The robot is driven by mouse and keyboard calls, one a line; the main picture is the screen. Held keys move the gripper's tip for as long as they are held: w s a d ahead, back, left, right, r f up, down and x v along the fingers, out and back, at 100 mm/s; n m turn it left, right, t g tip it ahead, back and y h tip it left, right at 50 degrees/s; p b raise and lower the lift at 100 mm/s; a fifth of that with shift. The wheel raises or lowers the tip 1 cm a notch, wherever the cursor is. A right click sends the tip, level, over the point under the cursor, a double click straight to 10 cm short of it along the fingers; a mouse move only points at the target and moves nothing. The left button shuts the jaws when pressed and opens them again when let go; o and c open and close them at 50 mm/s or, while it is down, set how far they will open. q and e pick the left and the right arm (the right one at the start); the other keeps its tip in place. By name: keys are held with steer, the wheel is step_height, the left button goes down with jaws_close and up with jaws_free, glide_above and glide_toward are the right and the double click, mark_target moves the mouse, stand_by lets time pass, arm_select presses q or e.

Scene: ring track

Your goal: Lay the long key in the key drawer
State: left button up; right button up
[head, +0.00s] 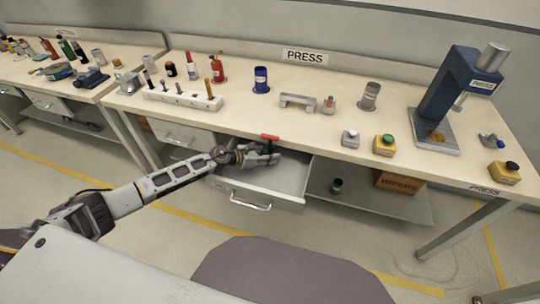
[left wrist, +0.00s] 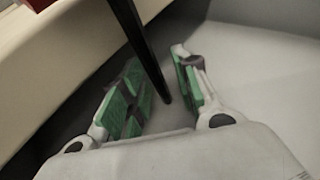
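The long key (head: 270,137) has a red handle and a dark shaft. In the head view its handle shows at the bench edge, just above my left gripper (head: 268,158). In the left wrist view the dark key shaft (left wrist: 140,45) slants down between the green-padded fingers of my left gripper (left wrist: 160,92), with gaps on both sides. The fingers look open. A bit of the red handle shows at the top left there. The drawer (head: 287,183) is pulled out below the gripper and looks empty. Whether the key's tip touches the drawer floor is unclear. My right gripper is not in view.
A closed drawer (head: 178,136) is at the left. The bench top above holds a white block with pegs (head: 182,97), a grey handle-like part (head: 297,101), button boxes (head: 385,146) and a blue press (head: 455,88). A cardboard box (head: 398,184) stands on the shelf below.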

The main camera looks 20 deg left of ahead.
arm_select(q)
steer(key=shift+r, duration=0.15)
steer(key=shift+v, duration=6)
steer(key=shift+d, duration=0.1)
